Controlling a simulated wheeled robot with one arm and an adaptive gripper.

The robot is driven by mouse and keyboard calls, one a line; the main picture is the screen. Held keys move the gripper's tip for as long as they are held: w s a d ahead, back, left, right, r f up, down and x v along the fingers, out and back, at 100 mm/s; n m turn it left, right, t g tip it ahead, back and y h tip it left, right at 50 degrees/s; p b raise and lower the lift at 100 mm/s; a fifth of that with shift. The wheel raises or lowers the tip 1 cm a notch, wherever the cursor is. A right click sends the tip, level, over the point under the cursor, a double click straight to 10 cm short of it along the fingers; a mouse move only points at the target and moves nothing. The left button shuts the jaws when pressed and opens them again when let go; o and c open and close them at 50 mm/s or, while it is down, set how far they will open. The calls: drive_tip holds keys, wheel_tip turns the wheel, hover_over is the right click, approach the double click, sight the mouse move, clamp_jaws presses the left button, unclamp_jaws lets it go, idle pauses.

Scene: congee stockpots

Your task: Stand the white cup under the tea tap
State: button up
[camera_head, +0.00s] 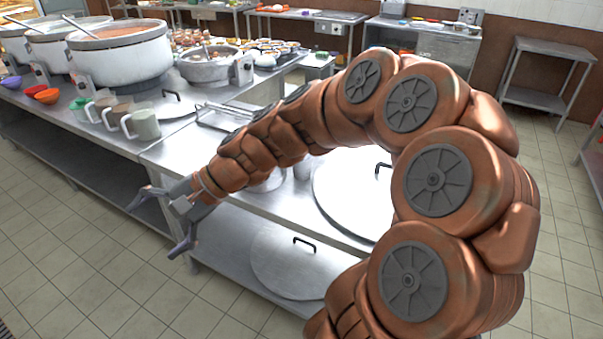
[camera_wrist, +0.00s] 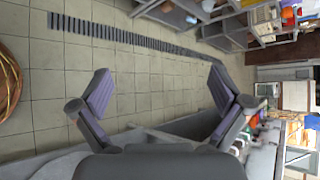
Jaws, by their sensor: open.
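Several mugs stand in a row near the front edge of the steel counter. The palest, a whitish mug (camera_head: 143,124) with its handle to the left, is at the right end of the row; it may be the white cup. A tap fitting (camera_head: 83,85) is on the front of the large white stockpot (camera_head: 122,58); I cannot tell which tap is for tea. My gripper (camera_head: 154,231) is open and empty, in front of the counter edge, below and apart from the mugs. In the wrist view my gripper (camera_wrist: 160,84) has both fingers spread, with only floor between them.
Orange (camera_head: 47,96) and purple (camera_head: 11,82) bowls sit left of the mugs. A smaller pot (camera_head: 208,66) stands behind them. A large round lid (camera_head: 352,190) lies on the counter at right; another lid (camera_head: 290,262) is on the lower shelf. The floor in front is clear.

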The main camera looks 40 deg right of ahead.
drive_tip(key=w+d+m+t+b, duration=0.1)
drive_tip(key=w+d+m+t, duration=0.45)
drive_tip(key=w+d, duration=0.3)
drive_tip(key=m+t+h+b, duration=0.4)
drive_tip(key=m+t+h, duration=0.65)
drive_tip(key=m, duration=1.15)
hover_over(309, 162)
drive_tip(key=r+v, duration=0.1)
drive_tip(key=v, duration=0.4)
wheel_tip(309, 162, down, 10)
drive_tip(key=g+h, duration=0.2)
drive_tip(key=g, duration=0.1)
drive_tip(key=f, duration=0.6)
drive_tip(key=shift+w+a+f+p, duration=0.1)
drive_tip(key=shift+a+f+p, duration=0.25)
drive_tip(key=shift+a+f, duration=0.05)
drive_tip(key=shift+w+f+n, duration=0.15)
drive_tip(key=shift+w+n, duration=0.1)
drive_tip(key=shift+w+d+p, duration=0.2)
drive_tip(key=shift+w+p, duration=0.05)
drive_tip(key=shift+w, duration=1.5)
drive_tip(key=shift+w+d+p, duration=0.2)
drive_tip(key=shift+w+p, duration=0.05)
drive_tip(key=shift+w, duration=1.5)
